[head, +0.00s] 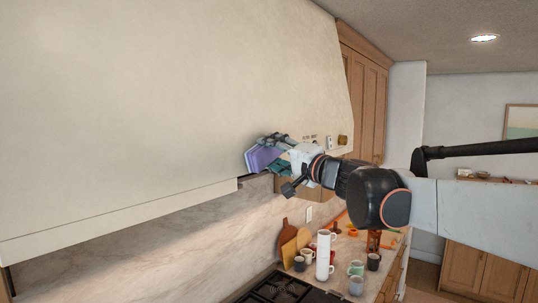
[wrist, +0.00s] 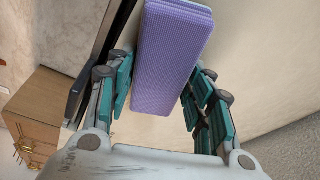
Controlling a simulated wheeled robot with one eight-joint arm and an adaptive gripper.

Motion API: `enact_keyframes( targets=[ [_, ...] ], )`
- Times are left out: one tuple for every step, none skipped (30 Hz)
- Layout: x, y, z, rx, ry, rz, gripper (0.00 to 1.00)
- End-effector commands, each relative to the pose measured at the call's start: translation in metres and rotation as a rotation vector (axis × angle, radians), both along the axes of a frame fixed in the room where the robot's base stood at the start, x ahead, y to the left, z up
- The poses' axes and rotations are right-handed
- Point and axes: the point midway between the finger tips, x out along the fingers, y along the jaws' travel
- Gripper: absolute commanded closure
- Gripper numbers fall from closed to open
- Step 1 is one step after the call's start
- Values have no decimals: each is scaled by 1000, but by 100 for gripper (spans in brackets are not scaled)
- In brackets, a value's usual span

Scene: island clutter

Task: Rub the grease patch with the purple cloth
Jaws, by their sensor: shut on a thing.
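The purple cloth (wrist: 168,62) is a thick folded block with a woven texture. It sits between the two teal-padded fingers of my gripper (wrist: 160,95) in the wrist view. In the head view the purple cloth (head: 262,158) is at the end of my gripper (head: 272,150), by the lower edge of the pale range hood (head: 190,110). My gripper is shut on the cloth. The cloth is close to the hood's face; I cannot tell whether it touches. I see no grease patch in either view; it may be hidden behind the cloth or gripper.
Below are a black stove (head: 285,288), white stacked cups (head: 323,255), several mugs and wooden boards (head: 288,240) on the counter. Wooden cabinets (head: 368,95) stand right of the hood. The hood's face left of my gripper is clear.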

Motion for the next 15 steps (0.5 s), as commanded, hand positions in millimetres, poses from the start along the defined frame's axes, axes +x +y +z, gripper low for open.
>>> enact_keyframes(
  targets=[
    [2, -2, 0, 0, 0, -1, 82],
    [4, -3, 0, 0, 0, -1, 82],
    [6, -4, 0, 0, 0, -1, 82],
    [8, -5, 0, 0, 0, -1, 82],
    [10, -7, 0, 0, 0, -1, 82],
    [13, -9, 0, 0, 0, -1, 82],
    [15, -10, 0, 0, 0, -1, 82],
    [17, -11, 0, 0, 1, -1, 82],
    [20, -13, 0, 0, 1, -1, 82],
    [22, -14, 0, 0, 1, -1, 82],
    [24, -15, 0, 0, 1, -1, 82],
    [25, -16, 0, 0, 1, -1, 82],
    [26, -17, 0, 0, 0, 0, 82],
    [27, -17, 0, 0, 0, 0, 82],
    [27, -18, 0, 0, 0, 0, 82]
  ],
)
